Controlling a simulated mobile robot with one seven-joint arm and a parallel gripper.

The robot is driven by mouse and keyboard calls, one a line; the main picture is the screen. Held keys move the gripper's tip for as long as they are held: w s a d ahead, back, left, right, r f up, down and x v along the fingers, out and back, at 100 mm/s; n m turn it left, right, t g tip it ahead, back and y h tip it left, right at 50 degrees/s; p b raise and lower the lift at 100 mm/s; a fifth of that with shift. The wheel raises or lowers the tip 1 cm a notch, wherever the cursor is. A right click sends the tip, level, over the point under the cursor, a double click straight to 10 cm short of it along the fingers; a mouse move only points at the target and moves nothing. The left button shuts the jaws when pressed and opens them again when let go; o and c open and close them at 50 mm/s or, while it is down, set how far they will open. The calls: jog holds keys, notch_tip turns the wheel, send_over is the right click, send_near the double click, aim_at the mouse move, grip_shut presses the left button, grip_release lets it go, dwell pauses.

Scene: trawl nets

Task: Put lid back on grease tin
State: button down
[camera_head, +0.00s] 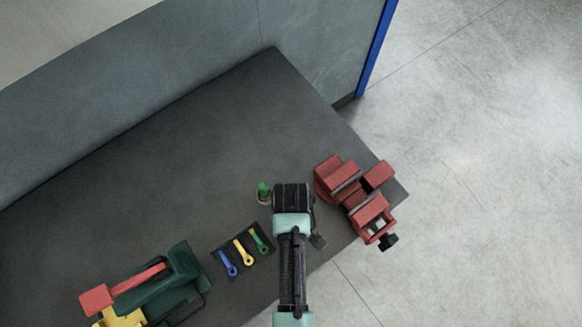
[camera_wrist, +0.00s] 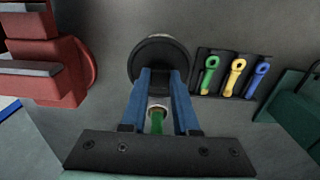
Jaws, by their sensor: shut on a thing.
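My gripper (camera_wrist: 161,72) has two blue fingers, seen in the wrist view. Their tips are closed at a dark round disc with a raised rim, which looks like the lid (camera_wrist: 158,48). The exact grip point is hidden behind the fingers. A small green upright piece in a pale ring (camera_head: 263,190) stands on the bench, just left of my wrist in the head view. It also shows between the fingers in the wrist view (camera_wrist: 157,122), apart from the disc. It may be the grease tin; I cannot tell for sure. In the head view my wrist hides the fingers and disc.
A red vise (camera_head: 366,211) stands right of my arm near the bench edge. A dark tray (camera_head: 228,256) with blue, yellow and green wrenches lies to the left. A green toolbox (camera_head: 185,268) stands at the lower left. The dark bench (camera_head: 200,150) is clear behind.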

dwell(0.3)
jog(key=shift+c, duration=0.5)
grip_release()
jog(key=shift+r, duration=0.1)
notch_tip(320, 180, up, 5)
jog(key=p, duration=0.5)
jog(key=shift+r, duration=0.9)
jog(key=shift+c, duration=0.3)
grip_shut()
